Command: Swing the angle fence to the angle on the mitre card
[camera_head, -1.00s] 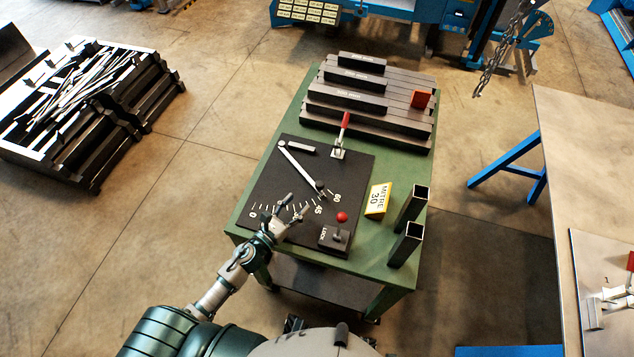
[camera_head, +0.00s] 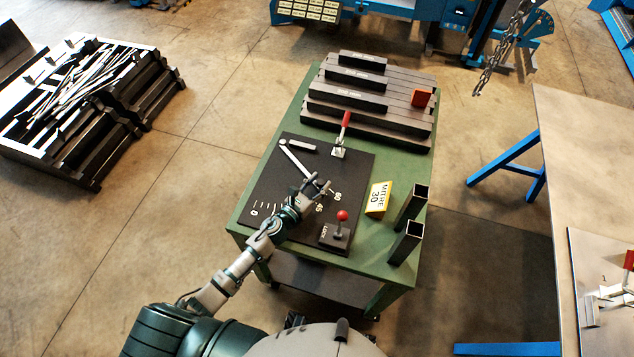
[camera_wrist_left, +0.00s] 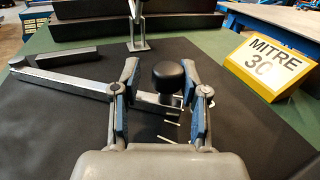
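The angle fence (camera_head: 296,160) is a pale metal bar pivoted at the back left of a black plate (camera_head: 268,184), with a black knob (camera_wrist_left: 168,80) near its free end. That end points toward the part of the scale near the 45 and 60 marks; the exact angle cannot be read. My left gripper (camera_head: 316,186) is at this end. In the wrist view its fingers (camera_wrist_left: 167,92) stand either side of the knob, open, with gaps showing. The yellow mitre card (camera_head: 379,199) reads "MITRE 30". My right gripper is not in view.
A red-balled lever (camera_head: 342,216) stands on a block marked LOCK at the plate's front right. Dark bars lie at the back.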

